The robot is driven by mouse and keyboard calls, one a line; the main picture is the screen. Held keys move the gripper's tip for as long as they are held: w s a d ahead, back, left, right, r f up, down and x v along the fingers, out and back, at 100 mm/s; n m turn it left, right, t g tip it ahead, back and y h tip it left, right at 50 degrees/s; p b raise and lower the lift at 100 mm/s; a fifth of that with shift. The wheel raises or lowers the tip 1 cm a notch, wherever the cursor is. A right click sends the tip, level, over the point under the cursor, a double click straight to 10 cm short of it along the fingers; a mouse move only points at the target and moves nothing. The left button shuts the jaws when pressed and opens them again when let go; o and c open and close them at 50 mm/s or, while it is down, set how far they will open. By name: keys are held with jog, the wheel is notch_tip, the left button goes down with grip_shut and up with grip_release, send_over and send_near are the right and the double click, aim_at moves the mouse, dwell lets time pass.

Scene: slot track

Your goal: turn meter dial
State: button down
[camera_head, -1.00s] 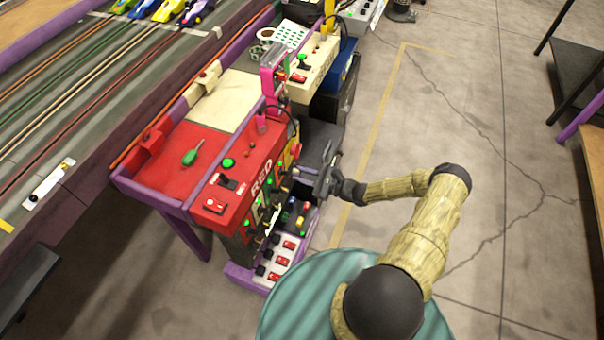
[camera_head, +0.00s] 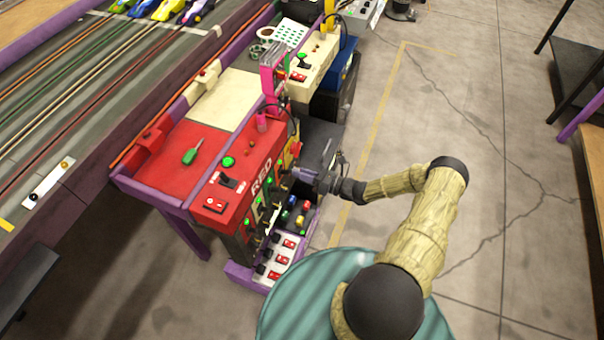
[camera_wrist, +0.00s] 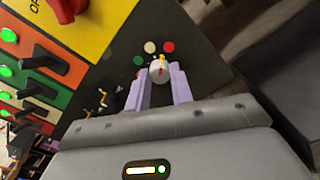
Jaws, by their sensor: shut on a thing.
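The meter dial (camera_wrist: 159,70) is a small pale knob with a red and yellow pointer, in the wrist view at the upper middle. It sits on a dark panel (camera_wrist: 200,45) with green, cream and red round marks above it. My gripper (camera_wrist: 160,84) is shut on the dial, one lilac finger on each side. In the head view my gripper (camera_head: 300,174) reaches the front of the red control station (camera_head: 262,172) from the right; the dial itself is hidden there.
A yellow panel (camera_wrist: 88,30) and rows of black switches with green lights (camera_wrist: 38,80) lie left of the dial. Below, a white strip (camera_head: 277,258) holds red switches. A green screwdriver (camera_head: 192,154) lies on the red top.

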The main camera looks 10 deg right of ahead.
jog(key=shift+w+d+r+m, duration=0.1)
jog(key=shift+w+d+m, duration=0.1)
jog(key=shift+m, duration=1)
jog(key=c, duration=1.2)
grip_release()
jog(key=shift+c, duration=0.2)
jog(key=shift+s+a, duration=0.1)
jog(key=v, duration=1.7)
jog(key=shift+s+p, duration=0.15)
jog(key=shift+p, duration=0.25)
